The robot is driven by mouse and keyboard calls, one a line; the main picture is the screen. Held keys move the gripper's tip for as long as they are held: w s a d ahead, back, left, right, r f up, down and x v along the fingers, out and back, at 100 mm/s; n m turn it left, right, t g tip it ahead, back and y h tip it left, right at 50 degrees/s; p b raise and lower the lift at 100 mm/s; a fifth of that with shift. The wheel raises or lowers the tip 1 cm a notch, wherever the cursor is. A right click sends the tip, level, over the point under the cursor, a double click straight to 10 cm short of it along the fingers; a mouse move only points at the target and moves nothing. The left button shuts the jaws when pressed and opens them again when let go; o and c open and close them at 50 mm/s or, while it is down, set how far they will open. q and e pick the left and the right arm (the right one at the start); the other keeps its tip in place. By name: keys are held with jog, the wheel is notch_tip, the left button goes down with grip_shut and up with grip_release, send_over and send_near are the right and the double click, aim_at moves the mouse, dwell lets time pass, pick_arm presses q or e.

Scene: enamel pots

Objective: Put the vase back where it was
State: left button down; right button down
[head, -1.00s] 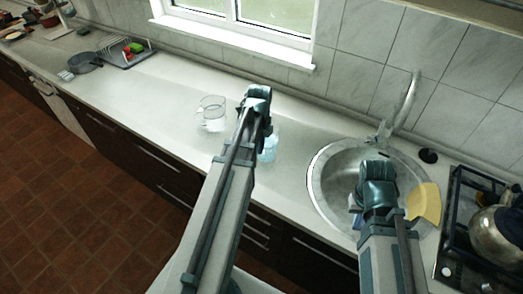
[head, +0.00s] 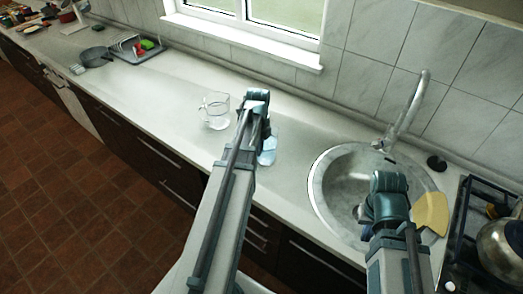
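A pale blue, see-through object (head: 268,151), which may be the vase, stands on or just above the counter beside my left gripper. My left arm hides part of it, so I cannot tell whether it is held. My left gripper (head: 262,122) is over the counter, left of the sink; its fingers are hidden behind the wrist and arm. My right gripper (head: 387,203) is over the front right part of the sink, its fingers mostly hidden by its own wrist. No other vase can be made out.
A clear glass jug (head: 215,111) stands left of my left gripper. The round sink (head: 330,180) has a tall tap (head: 405,108). A yellow piece (head: 431,213) lies at its right rim, near the hob and kettle (head: 500,248). A pan (head: 95,56) and dish rack (head: 136,48) are far left; counter between is clear.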

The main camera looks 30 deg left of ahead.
pick_arm(q)
jog(key=c, duration=1.5)
grip_release()
jog(key=shift+d+f, duration=0.15)
jog(key=shift+f, duration=0.05)
pick_arm(e)
jog(key=shift+d+f, duration=0.1)
jog(key=shift+f, duration=0.15)
pick_arm(q)
jog(key=o, duration=0.4)
pick_arm(e)
jog(key=shift+r, duration=0.1)
pick_arm(q)
jog(key=shift+o, duration=0.2)
jog(key=shift+r, duration=0.15)
